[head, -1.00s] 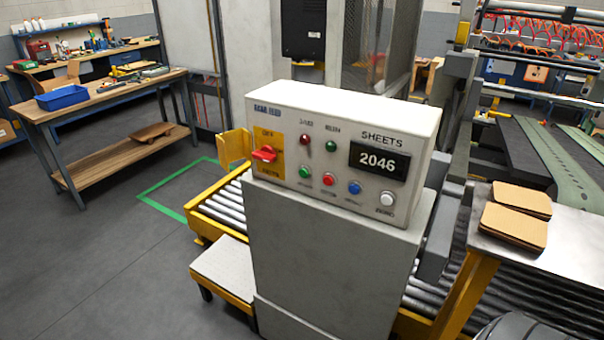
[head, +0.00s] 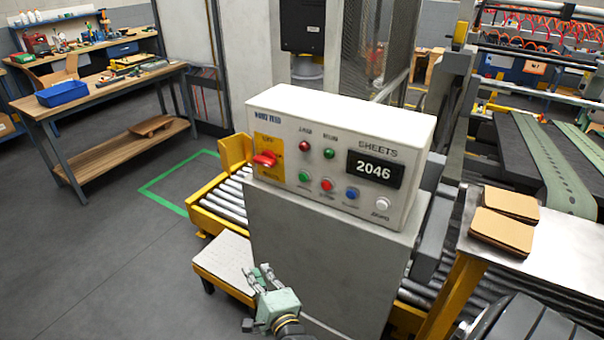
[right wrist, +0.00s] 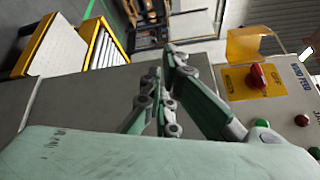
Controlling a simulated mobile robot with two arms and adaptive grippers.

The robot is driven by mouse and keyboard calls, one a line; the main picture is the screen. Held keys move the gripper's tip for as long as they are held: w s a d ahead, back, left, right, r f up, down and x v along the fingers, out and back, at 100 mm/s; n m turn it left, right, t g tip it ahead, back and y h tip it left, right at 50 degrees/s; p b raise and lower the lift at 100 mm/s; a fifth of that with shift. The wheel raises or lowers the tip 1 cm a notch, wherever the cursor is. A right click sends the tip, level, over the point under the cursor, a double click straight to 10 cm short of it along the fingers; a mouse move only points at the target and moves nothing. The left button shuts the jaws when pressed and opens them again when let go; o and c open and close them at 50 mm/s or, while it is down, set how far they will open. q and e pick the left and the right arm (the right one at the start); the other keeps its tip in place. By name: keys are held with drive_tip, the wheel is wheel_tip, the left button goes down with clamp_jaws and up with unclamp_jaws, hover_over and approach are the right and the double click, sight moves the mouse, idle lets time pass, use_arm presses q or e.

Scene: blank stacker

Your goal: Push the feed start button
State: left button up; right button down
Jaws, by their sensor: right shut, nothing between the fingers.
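A white control box (head: 336,112) stands on a grey pedestal (head: 310,250). Its front carries a lower row with a green button (head: 305,177), a red button (head: 327,185), a blue button (head: 351,193) and a white button (head: 382,204). The small labels are too blurred to read. My right gripper (head: 257,271) is shut and empty, low in front of the pedestal's left side, below the panel and apart from the buttons. In the right wrist view its fingers (right wrist: 163,66) lie left of the green button (right wrist: 263,123). My left gripper is out of view.
A red rotary switch (head: 265,159) on a yellow plate sits left of the buttons, with red and green lamps above the row. A display reads 2046 (head: 375,169). A roller conveyor (head: 225,196) runs behind the pedestal. Cardboard sheets (head: 502,230) lie on a table at right.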

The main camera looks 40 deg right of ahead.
sight(303, 177)
use_arm(q)
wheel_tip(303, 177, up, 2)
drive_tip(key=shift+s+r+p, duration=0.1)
drive_tip(key=shift+p, duration=0.7)
use_arm(e)
drive_tip(key=d+r+m+t+h, duration=0.1)
drive_tip(key=d+r+m+h, duration=0.2)
drive_tip(key=r+m, duration=0.3)
drive_tip(key=w+d+r+m+t+h, duration=0.1)
drive_tip(key=d+r+m+h, duration=0.2)
drive_tip(key=r, duration=1.2)
drive_tip(key=d+m, duration=0.1)
drive_tip(key=m, duration=0.2)
drive_tip(key=shift+t, duration=0.3)
drive_tip(key=shift+d, duration=0.1)
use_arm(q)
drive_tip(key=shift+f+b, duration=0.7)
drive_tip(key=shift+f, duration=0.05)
use_arm(e)
drive_tip(key=w+d, duration=0.3)
drive_tip(key=d, duration=0.5)
drive_tip(key=shift+w, duration=0.2)
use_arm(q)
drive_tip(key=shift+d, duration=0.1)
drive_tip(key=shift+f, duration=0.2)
use_arm(e)
drive_tip(key=shift+w+d, duration=0.15)
drive_tip(key=shift+d, duration=0.2)
